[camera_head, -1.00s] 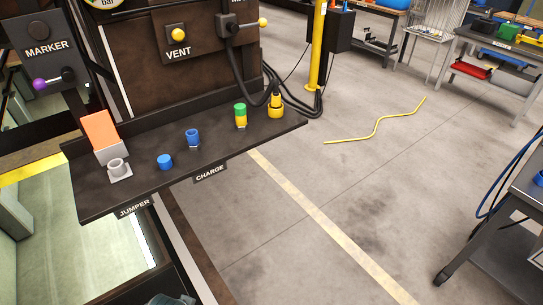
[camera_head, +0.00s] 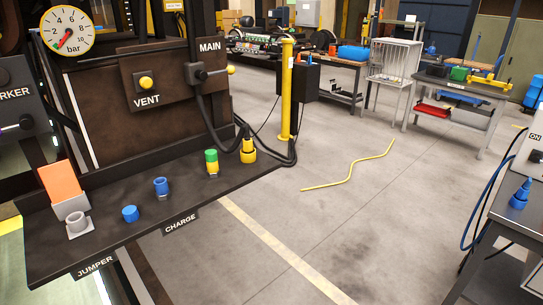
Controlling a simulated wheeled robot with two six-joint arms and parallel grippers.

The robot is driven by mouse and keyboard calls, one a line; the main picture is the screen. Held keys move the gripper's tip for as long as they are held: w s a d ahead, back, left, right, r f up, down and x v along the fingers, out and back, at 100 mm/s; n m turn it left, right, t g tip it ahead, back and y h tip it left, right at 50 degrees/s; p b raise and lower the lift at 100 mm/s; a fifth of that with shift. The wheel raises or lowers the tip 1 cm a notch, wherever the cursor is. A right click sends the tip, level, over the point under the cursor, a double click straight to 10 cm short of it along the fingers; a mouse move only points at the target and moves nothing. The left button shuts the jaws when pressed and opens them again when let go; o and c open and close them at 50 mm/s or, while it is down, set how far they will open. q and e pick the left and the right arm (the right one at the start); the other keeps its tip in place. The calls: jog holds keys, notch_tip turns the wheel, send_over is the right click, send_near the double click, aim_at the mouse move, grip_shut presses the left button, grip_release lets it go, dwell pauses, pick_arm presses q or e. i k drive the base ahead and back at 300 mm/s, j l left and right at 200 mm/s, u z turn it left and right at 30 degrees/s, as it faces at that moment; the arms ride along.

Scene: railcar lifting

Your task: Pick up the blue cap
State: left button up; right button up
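A short solid blue cap (camera_head: 130,213) stands on the dark shelf (camera_head: 130,232) of the brake panel, near the front edge between the JUMPER and CHARGE labels. A second blue piece (camera_head: 161,187), which looks like a fitting with an open top, stands behind it to the right, above the CHARGE label. I cannot tell for certain which of the two is the cap. Neither of my grippers is in the view.
On the shelf are a grey fitting (camera_head: 78,224), an orange block (camera_head: 61,182), a green-and-yellow fitting (camera_head: 211,161) and a yellow hose coupling (camera_head: 248,151). A yellow post (camera_head: 286,90) stands right of the panel.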

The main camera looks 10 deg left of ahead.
aim_at(131, 214)
jog(key=u, duration=1.35)
jog(key=i+l+u, duration=0.15)
jog(key=u, duration=0.25)
jog(key=l+u, duration=0.4)
jog(key=i+l+u, duration=0.1)
jog(key=l+u, duration=0.25)
